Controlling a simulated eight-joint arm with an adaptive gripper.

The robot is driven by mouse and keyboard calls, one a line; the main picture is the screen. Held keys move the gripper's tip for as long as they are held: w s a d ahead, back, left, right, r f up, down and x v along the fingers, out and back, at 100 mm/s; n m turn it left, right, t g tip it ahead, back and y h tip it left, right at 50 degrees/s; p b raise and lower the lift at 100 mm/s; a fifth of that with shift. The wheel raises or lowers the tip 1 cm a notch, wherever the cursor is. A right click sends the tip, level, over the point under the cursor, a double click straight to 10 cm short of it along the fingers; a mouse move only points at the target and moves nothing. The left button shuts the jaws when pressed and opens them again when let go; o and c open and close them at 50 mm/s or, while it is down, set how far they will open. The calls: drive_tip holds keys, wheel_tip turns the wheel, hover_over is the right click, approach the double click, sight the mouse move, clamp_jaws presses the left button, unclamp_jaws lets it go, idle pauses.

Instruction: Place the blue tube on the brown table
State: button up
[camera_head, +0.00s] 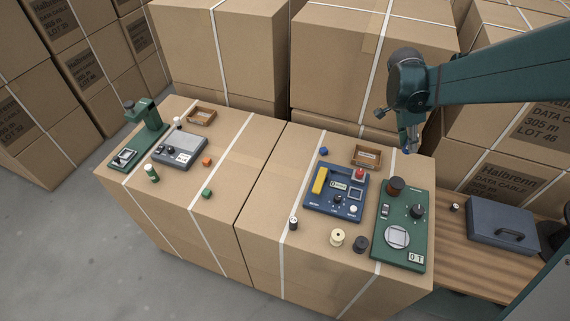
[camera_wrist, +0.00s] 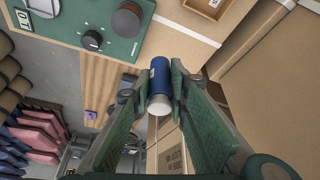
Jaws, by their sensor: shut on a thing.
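The blue tube (camera_wrist: 161,80), with a white end, is held between the two fingers of my gripper (camera_wrist: 160,88) in the wrist view. In the head view my gripper (camera_head: 407,143) is in the air near the back right corner of the right carton; the tube is barely visible there. The brown table (camera_head: 455,257) is the striped wooden surface at the right, lower than the carton top. In the wrist view a strip of the brown table (camera_wrist: 97,75) shows left of the tube.
A grey-blue case (camera_head: 502,224) and a small dark cylinder (camera_head: 455,207) stand on the brown table; its front left part is bare.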

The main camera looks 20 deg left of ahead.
drive_tip(key=s+a+n+t+y+p, duration=0.2)
drive_tip(key=a+n, duration=0.4)
drive_tip(key=a, duration=2.6)
drive_tip(key=s+a+n+y+p, duration=0.1)
drive_tip(key=s+a+n, duration=0.1)
drive_tip(key=s+a, duration=0.5)
drive_tip(key=s+a+n, duration=0.2)
drive_tip(key=a, duration=0.9)
drive_tip(key=s+a+n+y+p, duration=0.1)
drive_tip(key=s+a+n, duration=0.1)
drive_tip(key=s+a, duration=0.45)
wheel_tip(320, 180, down, 6)
drive_tip(key=w+a, duration=0.1)
drive_tip(key=shift+w+a+t, duration=0.2)
drive_tip(key=shift+a+t, duration=0.15)
drive_tip(key=shift+t, duration=0.05)
drive_tip(key=shift+r, duration=0.1)
drive_tip(key=shift+f+b, duration=0.6)
drive_tip(key=shift+f, duration=2.5)
